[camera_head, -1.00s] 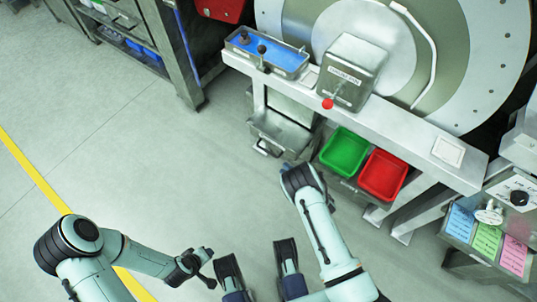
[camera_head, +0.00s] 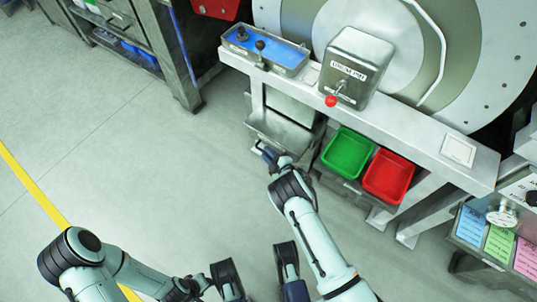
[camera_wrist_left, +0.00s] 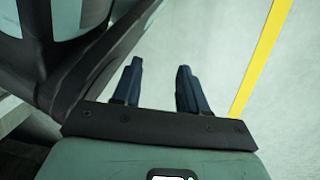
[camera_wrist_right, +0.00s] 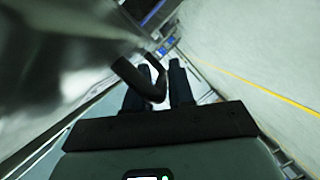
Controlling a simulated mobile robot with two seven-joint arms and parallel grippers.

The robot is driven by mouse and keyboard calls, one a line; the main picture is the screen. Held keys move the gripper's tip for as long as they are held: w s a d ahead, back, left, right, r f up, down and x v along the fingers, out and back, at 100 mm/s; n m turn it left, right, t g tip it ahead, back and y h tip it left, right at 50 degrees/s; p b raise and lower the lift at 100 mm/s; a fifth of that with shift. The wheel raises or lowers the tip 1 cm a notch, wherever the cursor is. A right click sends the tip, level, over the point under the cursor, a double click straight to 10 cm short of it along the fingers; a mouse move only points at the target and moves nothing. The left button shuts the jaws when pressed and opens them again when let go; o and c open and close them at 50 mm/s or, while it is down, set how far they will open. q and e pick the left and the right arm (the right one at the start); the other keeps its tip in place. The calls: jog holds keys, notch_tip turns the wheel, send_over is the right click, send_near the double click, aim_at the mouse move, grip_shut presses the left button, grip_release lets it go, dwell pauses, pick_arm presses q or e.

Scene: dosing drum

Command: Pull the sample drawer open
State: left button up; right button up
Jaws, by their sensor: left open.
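The sample drawer (camera_head: 285,132) is a grey metal box under the bench, left of the green tray. It looks closed. My right gripper (camera_head: 269,155) is at its front and hides most of the handle in the head view. In the right wrist view, a dark curved handle (camera_wrist_right: 152,90) lies at my right gripper (camera_wrist_right: 157,88), partly in front of its left finger. The fingers are apart; firm contact does not show. My left gripper (camera_wrist_left: 160,86) is open and empty above the floor, away from the drawer.
A green tray (camera_head: 348,153) and a red tray (camera_head: 388,177) sit right of the drawer. Above are the bench (camera_head: 405,130), a metal box with a red knob (camera_head: 331,101) and the big drum (camera_head: 470,60). The floor (camera_head: 150,160) left of the drawer is clear.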

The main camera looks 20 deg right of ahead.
grip_shut()
pick_arm(q)
jog(key=w+d+r+t+p, duration=0.1)
jog(key=w+r+t+p, duration=0.25)
jog(key=w+r, duration=0.4)
jog(key=shift+m+g+h, duration=0.3)
jog(key=shift+m+g, duration=0.1)
jog(key=shift+g, duration=0.55)
jog(key=shift+s+d+r+p, duration=0.3)
jog(key=shift+s+d+p, duration=0.15)
jog(key=shift+s, duration=0.25)
jog(key=shift+s+d+r+p, duration=0.3)
jog(key=shift+s+p, duration=0.2)
jog(key=shift+s, duration=0.25)
jog(key=shift+s+d+r+p, duration=0.25)
jog(key=shift+s+d+p, duration=0.2)
jog(key=shift+s, duration=0.25)
pick_arm(e)
jog(key=s+a, duration=1.2)
jog(key=a, duration=0.3)
jog(key=shift+a, duration=0.2)
jog(key=shift+f, duration=0.1)
grip_release()
jog(key=shift+s, duration=0.1)
pick_arm(q)
jog(key=shift+s, duration=0.1)
